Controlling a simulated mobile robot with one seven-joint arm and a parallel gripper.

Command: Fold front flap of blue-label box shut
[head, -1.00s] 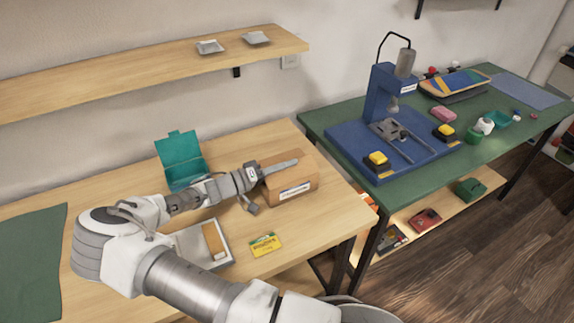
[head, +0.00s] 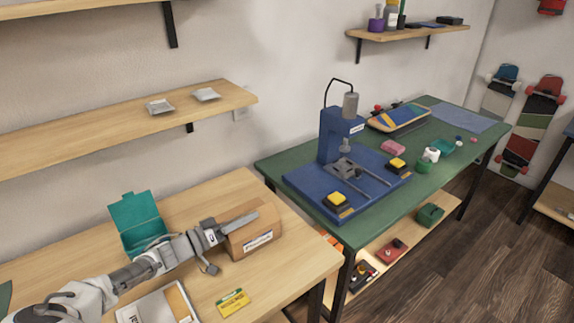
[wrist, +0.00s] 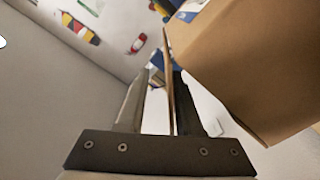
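The brown cardboard box (head: 262,236) with a white label with blue print (head: 258,240) on its front side stands on the wooden table in the head view. My gripper (head: 238,221) is at the top left of the box. In the wrist view the box (wrist: 250,65) fills the upper right. A thin cardboard flap (wrist: 168,75) stands edge-on between the two fingers of my gripper (wrist: 162,75). The fingers are apart, with a visible gap between the left finger and the flap. The flap is close to the right finger; contact cannot be told.
A teal open box (head: 138,220) stands behind my arm. A grey tray (head: 130,314) and a yellow packet (head: 232,302) lie on the table's front part. A green table (head: 275,170) with a blue press (head: 335,135) stands to the right. A shelf (head: 100,128) hangs above.

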